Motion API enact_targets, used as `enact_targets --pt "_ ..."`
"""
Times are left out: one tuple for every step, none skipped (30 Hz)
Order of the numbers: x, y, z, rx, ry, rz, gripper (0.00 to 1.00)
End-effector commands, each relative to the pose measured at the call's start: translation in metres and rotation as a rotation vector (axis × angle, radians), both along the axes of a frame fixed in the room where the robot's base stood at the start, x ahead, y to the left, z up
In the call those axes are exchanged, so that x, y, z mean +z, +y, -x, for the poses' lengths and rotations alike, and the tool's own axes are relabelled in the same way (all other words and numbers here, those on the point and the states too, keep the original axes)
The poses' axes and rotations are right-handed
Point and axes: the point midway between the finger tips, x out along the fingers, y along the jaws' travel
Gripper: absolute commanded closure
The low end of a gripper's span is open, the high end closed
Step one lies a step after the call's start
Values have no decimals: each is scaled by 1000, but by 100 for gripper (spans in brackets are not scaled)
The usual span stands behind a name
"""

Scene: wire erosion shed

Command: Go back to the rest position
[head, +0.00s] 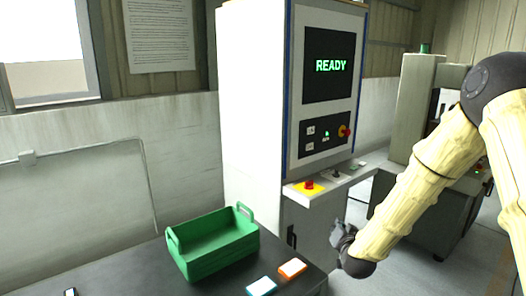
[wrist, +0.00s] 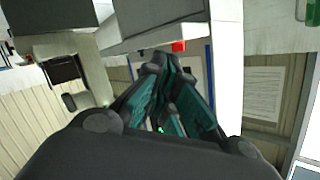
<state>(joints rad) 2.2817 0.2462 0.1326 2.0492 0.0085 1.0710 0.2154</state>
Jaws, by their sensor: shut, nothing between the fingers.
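My gripper (head: 343,236) hangs at the end of my arm in the head view, right of the dark table and in front of the machine cabinet's lower part. It is shut and empty. In the wrist view my gripper's fingers (wrist: 163,92) meet near the middle of the picture. The machine cabinet (head: 250,110) stands upright, and its screen (head: 330,66) reads READY in green. A small shelf below it carries a red button on a yellow plate (head: 309,186). My gripper is apart from the shelf and the table.
A green crate (head: 212,262) stands on the dark table (head: 145,272). An orange-edged card (head: 292,268) and a blue-edged card (head: 261,286) lie beside it. Another machine (head: 412,105) stands behind my arm. Grey floor (head: 400,268) shows clear below my arm.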

Motion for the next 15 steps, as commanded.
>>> enact_targets --pt "-29 5 14 15 56 15 100" --pt "-44 7 22 23 86 23 100" --pt "-62 9 32 33 124 33 100" --pt "-76 11 41 41 154 40 100" --pt "-88 13 50 48 182 48 100" --pt "-105 14 62 59 218 58 100" --pt "-117 15 72 67 248 66 100" --pt "-129 16 82 75 276 73 100" --pt "-144 18 94 84 312 82 100" --pt "-156 19 105 92 340 88 100" --pt "-167 20 115 100 369 96 100" --pt "-182 21 130 112 406 105 100" --pt "-192 22 141 121 435 111 100" --pt "-203 23 153 130 464 118 100" --pt "-218 24 169 142 505 127 100"
